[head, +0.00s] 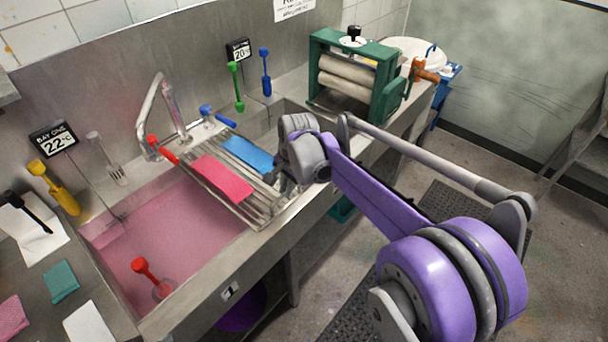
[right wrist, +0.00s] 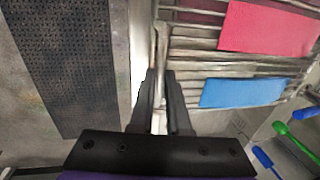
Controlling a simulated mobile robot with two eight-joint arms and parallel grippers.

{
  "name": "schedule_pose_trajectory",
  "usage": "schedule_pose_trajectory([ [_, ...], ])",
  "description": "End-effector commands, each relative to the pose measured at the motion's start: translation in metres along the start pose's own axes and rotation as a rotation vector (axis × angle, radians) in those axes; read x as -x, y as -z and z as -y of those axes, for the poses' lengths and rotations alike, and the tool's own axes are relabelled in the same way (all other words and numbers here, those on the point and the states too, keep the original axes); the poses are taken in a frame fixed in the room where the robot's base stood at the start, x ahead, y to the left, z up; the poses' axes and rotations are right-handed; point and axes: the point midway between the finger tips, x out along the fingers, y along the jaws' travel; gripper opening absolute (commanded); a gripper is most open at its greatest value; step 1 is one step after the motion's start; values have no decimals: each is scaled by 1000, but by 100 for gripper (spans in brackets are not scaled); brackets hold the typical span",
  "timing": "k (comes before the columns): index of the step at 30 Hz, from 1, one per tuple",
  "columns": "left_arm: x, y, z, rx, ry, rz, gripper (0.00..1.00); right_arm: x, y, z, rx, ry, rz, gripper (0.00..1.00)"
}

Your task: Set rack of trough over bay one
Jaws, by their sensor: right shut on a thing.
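A metal wire rack (head: 262,208) lies across the steel trough (head: 205,285), over the right end of bay one and the divider. A pink cloth (head: 222,178) and a blue cloth (head: 250,155) lie on it. Bay one holds pink liquid (head: 180,235); its sign (head: 54,139) reads 22°C. My right gripper (head: 284,182) is at the rack's right front end. In the right wrist view its fingers (right wrist: 160,76) are shut on the rack's end bar, and the rack (right wrist: 200,60) extends away from them. My left gripper is not in view.
Red and blue taps (head: 160,148) stand behind the rack. A green roller press (head: 352,75) is at the back right. Tools and cloths lie on the left counter (head: 40,285).

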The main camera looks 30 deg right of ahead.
Motion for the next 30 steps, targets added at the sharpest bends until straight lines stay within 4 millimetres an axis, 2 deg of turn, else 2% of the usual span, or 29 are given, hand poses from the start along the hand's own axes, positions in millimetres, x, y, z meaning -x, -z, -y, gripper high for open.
schedule_pose_trajectory([
  [1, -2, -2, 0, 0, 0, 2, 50, -1, -17, -1, 7, -1, 4, 0],
  [6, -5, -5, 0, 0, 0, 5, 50, -1, -64, -1, 7, 0, 3, 0],
  [15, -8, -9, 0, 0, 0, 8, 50, 0, -136, -1, 5, -1, 2, 0],
  [21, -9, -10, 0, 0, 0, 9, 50, 0, -166, -1, 4, -1, 1, 0],
  [30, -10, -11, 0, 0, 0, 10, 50, 0, -184, -1, 0, -1, 1, 0],
])
